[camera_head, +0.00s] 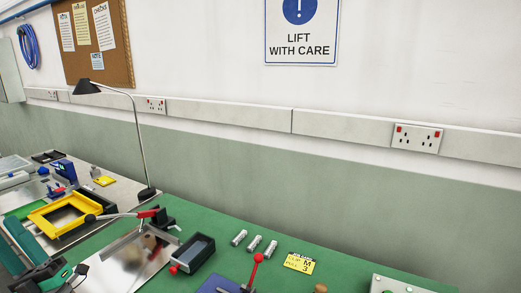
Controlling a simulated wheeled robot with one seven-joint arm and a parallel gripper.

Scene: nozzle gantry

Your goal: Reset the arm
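My gripper does not show in the head view. Dark and teal parts (52,273) stand at the lower left edge, cut off by the frame; I cannot tell whether they belong to my arm. A thin grey bar (118,215) with a red end (148,213) and a dark knob lies above a shiny metal plate (118,262) on the green bench mat.
On the green mat (335,270) are a dark open box (195,250), several small metal cylinders (254,243) and a yellow card (299,263). A grey box (395,284) is cut off at lower right. A yellow frame (48,222) and a desk lamp (140,125) stand left.

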